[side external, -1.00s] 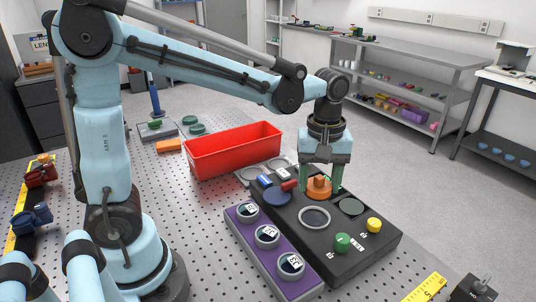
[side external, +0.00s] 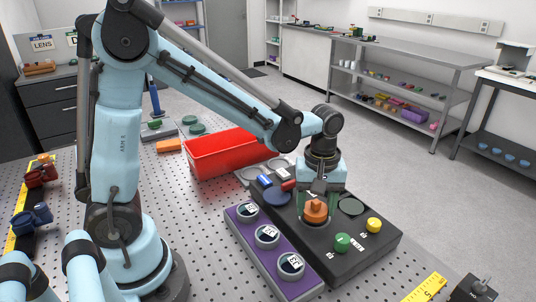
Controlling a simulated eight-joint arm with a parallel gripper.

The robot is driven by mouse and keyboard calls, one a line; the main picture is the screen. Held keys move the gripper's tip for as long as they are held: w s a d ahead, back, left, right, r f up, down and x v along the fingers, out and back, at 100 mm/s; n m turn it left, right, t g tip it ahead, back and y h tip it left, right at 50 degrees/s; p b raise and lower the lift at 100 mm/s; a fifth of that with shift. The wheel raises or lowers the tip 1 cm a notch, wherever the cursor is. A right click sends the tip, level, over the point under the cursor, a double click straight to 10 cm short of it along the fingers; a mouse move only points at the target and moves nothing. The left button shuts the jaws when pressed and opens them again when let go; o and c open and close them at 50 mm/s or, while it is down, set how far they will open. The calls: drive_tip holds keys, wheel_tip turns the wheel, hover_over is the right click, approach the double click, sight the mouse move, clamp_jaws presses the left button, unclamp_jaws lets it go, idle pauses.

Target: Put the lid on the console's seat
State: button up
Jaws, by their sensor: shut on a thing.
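The orange knobbed lid (side external: 315,212) is in my gripper (side external: 318,198) above the black console (side external: 370,252). My gripper is shut on the lid and points down; one finger shows in front, and the other is mostly hidden. The light ring of the console's seat (side external: 313,228) shows a little below the lid, mostly covered by it. The lid looks roughly over the ring. I cannot tell whether they touch.
A green knob (side external: 342,243), a yellow knob (side external: 374,225) and a dark green disc (side external: 351,206) are close by on the console. A purple tray (side external: 241,222) with several round pieces lies along its left. A red bin (side external: 205,165) stands behind.

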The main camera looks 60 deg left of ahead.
drive_tip(key=shift+f, duration=1)
idle(0.7)
drive_tip(key=o, duration=1)
drive_tip(key=shift+w, duration=0.1)
drive_tip(key=shift+o, duration=0.4)
drive_tip(key=shift+r, duration=0.65)
wheel_tip(320, 180, up, 11)
drive_tip(key=shift+r, duration=0.1)
drive_tip(key=m+t, duration=0.7)
drive_tip(key=m, duration=0.4)
approach(316, 201)
drive_tip(key=a, duration=0.1)
drive_tip(key=s+a, duration=0.1)
drive_tip(key=a+f, duration=0.1)
drive_tip(key=a, duration=0.1)
drive_tip(key=shift+s, duration=0.4)
